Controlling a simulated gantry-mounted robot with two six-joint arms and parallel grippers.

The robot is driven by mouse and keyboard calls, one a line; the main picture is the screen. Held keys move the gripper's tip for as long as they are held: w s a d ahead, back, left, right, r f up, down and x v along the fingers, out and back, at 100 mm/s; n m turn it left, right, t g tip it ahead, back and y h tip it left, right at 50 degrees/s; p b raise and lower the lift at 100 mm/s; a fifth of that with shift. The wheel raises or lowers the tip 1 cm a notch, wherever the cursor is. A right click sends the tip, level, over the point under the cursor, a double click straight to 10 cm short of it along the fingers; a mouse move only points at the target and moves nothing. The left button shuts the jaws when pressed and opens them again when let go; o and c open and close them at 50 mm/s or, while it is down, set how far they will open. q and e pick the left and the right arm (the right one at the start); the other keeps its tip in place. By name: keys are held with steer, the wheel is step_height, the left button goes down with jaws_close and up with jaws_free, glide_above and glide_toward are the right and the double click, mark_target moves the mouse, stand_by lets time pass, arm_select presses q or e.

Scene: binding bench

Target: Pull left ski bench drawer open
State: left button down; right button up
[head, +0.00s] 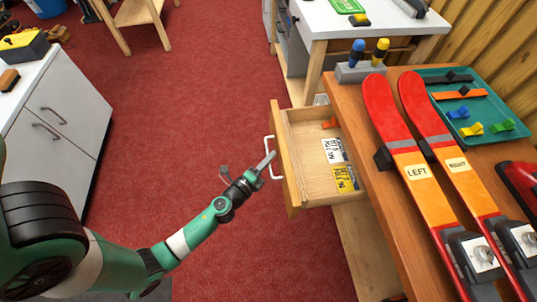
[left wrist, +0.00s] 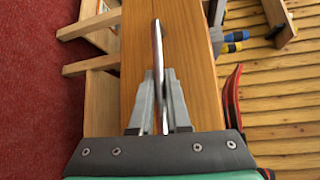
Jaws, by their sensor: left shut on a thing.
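The wooden drawer (head: 299,197) of the ski bench is pulled out to the left, with its inside showing. Its pale bar handle (head: 270,158) is on the drawer front. My left gripper (head: 265,164) is at the handle and shut on it. In the left wrist view the jaws (left wrist: 158,100) close around the metal handle (left wrist: 158,45), in front of the wooden drawer front (left wrist: 189,62). Printed cards (head: 340,164) and a small orange item (head: 329,124) lie in the drawer. My right gripper does not show.
The bench top (head: 351,101) carries red and orange skis (head: 410,165) labelled LEFT and RIGHT, and a teal tray (head: 487,108) of small parts. A white cabinet (head: 67,114) stands at the left. The red carpet between cabinet and drawer is clear apart from my arm.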

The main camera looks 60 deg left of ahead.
arm_select(q)
steer(key=shift+s+a, duration=0.2)
steer(key=shift+s, duration=0.4)
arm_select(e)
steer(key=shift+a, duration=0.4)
arm_select(q)
steer(key=c, duration=0.9)
jaws_free()
steer(key=b+v, duration=0.2)
steer(key=v, duration=0.9)
steer(key=shift+s+d+r, duration=0.1)
steer(key=shift+s+d, duration=0.05)
steer(key=shift+s, duration=0.1)
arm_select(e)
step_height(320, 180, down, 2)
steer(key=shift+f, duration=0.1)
